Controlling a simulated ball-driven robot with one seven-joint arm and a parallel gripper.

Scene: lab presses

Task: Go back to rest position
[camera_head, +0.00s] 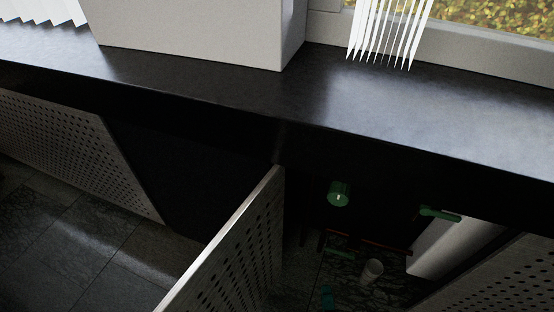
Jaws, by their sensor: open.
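My gripper and arm do not show in the head camera view. The view looks down on a long black counter (200,75) with an open cabinet below it. A grey perforated door (232,262) stands swung out from the cabinet, its top edge toward me. Inside the dark opening are a green round part (339,193), a green handle-like part (438,213) and a small pale cylinder (372,271). Much of the inside is too dark to tell.
A light grey box-shaped block (195,30) stands on the counter, with white slats (388,32) by the window to its right. More perforated panels show at left (75,145) and lower right (510,275). Tiled floor (70,250) is bare at lower left.

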